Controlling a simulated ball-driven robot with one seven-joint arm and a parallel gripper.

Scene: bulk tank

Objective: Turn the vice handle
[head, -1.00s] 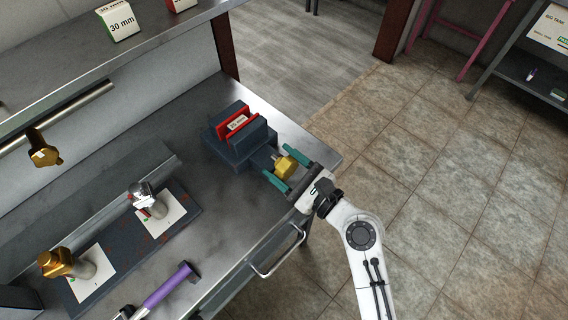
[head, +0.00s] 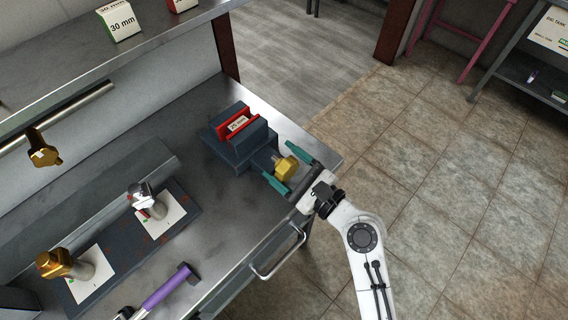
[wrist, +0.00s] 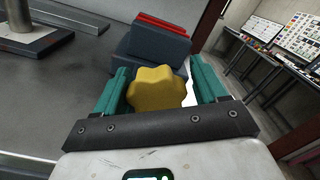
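The vice (head: 236,140) is a dark blue-grey block with red jaws, standing near the right end of the metal bench. A block with a white label sits between its jaws. The vice handle (head: 286,167) is a yellow lobed knob on the vice's near side. My gripper (head: 287,168) has green fingers, open on either side of the knob. In the wrist view the yellow handle (wrist: 157,89) lies between the two fingers, with a gap visible on the right. Whether the left finger touches it I cannot tell. The vice body (wrist: 155,45) shows behind it.
A purple-handled hammer (head: 168,288) lies at the bench's front edge. A dark mat (head: 125,245) holds a gold-topped piece (head: 58,264) and a silver-topped piece (head: 146,203). A bench drawer handle (head: 278,256) sticks out below my gripper. Bare bench lies left of the vice.

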